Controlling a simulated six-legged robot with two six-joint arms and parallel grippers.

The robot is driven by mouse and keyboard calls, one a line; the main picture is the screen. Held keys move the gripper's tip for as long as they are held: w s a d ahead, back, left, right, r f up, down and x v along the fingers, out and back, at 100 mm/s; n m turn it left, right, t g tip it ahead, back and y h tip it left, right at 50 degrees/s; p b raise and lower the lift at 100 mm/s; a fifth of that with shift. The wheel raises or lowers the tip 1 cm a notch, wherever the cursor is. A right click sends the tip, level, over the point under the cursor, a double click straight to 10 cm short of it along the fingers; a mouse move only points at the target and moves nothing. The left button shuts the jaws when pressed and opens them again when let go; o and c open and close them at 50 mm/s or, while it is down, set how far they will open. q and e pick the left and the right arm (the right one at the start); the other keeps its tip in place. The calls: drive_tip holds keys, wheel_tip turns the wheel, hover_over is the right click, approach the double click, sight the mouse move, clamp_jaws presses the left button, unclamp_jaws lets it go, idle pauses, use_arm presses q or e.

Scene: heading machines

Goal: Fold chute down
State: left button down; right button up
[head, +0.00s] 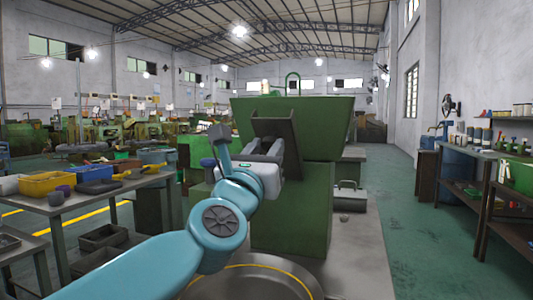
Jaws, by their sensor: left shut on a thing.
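The chute (274,127) is a dark grey-brown trough with side walls on the front of the green machine (310,205). It stands steeply tilted, its upper end against the machine's broad green upper part. My left arm reaches in from the lower left. My left gripper (275,150) is at the chute's lower middle and is shut on it. The fingertips and the exact place of the grip are too small to make out. My right gripper is out of view.
A table (62,212) with yellow and blue bins stands at the left. A grey toolbox (348,196) sits right of the machine. A shelf (505,205) with bottles lines the right wall. The green floor between machine and shelf is clear.

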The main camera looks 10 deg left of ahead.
use_arm(q)
drive_tip(key=shift+w+d+f, duration=0.15)
drive_tip(key=shift+d+f, duration=0.05)
drive_tip(key=shift+f, duration=0.25)
drive_tip(key=c, duration=0.9)
unclamp_jaws()
drive_tip(key=shift+w, duration=0.1)
drive_tip(key=shift+o, duration=0.7)
drive_tip(key=shift+w+f, duration=0.1)
drive_tip(key=shift+w, duration=0.15)
drive_tip(key=r+b+v, duration=0.1)
drive_tip(key=b+v, duration=0.2)
drive_tip(key=v, duration=1.3)
drive_tip(key=shift+s+a+f, duration=0.2)
drive_tip(key=shift+s, duration=0.3)
